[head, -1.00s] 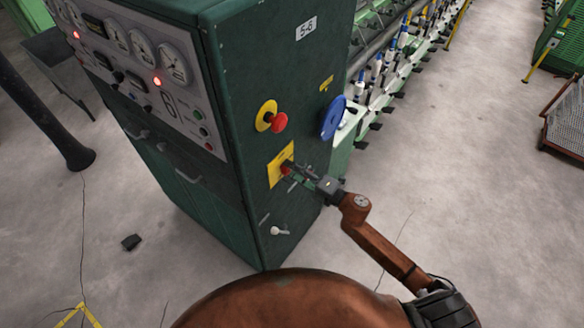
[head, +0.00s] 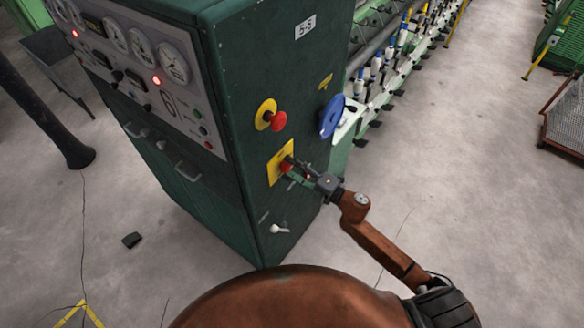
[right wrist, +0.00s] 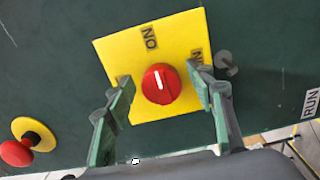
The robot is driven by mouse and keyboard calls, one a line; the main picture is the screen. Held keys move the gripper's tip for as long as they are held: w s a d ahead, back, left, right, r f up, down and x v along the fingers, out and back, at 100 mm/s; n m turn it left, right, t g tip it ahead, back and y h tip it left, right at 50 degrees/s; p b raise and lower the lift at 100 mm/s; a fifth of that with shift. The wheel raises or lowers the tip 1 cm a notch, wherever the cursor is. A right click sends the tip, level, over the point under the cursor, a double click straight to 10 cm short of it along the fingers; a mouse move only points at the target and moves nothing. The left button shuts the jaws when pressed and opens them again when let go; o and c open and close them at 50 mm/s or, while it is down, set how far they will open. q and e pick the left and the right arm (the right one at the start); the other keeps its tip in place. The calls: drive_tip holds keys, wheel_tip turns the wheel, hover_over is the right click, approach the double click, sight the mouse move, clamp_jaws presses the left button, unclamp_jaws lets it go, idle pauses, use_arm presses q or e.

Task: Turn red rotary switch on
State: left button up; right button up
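The red rotary switch (right wrist: 161,84) sits on a yellow plate (right wrist: 178,28) in the right wrist view. Its white line runs nearly upright in that view, in line with an upside-down "ON" label at the plate's far edge. Another label is partly hidden by a finger. My right gripper (right wrist: 160,90) is open, one green finger on each side of the switch, with a small gap showing to the knob. In the head view, the right gripper (head: 291,169) reaches the plate (head: 274,170) on the cabinet's side and partly covers the switch (head: 285,167). My left gripper is not in view.
Spinning frames (head: 385,75) stand behind.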

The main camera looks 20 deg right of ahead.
drive_tip(key=v, duration=1.2)
idle(0.5)
drive_tip(key=s+d+f+m+g+h+b, duration=0.1)
drive_tip(key=d+f+m+h+b, duration=0.25)
drive_tip(key=f, duration=0.85)
drive_tip(key=s+d+f+m+h+b, duration=0.15)
drive_tip(key=d+f+m, duration=0.4)
drive_tip(key=f, duration=0.65)
drive_tip(key=d+f+m+g+h+b, duration=0.15)
drive_tip(key=d+f+m+h, duration=0.35)
drive_tip(key=f, duration=0.8)
drive_tip(key=s+d+f+m+g+h+b, duration=0.1)
drive_tip(key=s+d+f+m+b, duration=0.1)
drive_tip(key=s+f, duration=0.6)
drive_tip(key=s+d+f+m+g+b, duration=0.15)
drive_tip(key=s+f, duration=0.25)
drive_tip(key=f, duration=0.8)
drive_tip(key=s+a+f+m+g+b, duration=0.2)
drive_tip(key=s+a+f+m+g, duration=0.1)
drive_tip(key=s+f, duration=0.8)
drive_tip(key=s+a+f+m+g+b, duration=0.3)
drive_tip(key=s+f, duration=0.8)
drive_tip(key=s, duration=1)
drive_tip(key=shift+a+f+g, duration=0.3)
drive_tip(key=shift+a+g, duration=0.75)
drive_tip(key=shift+g, duration=0.05)
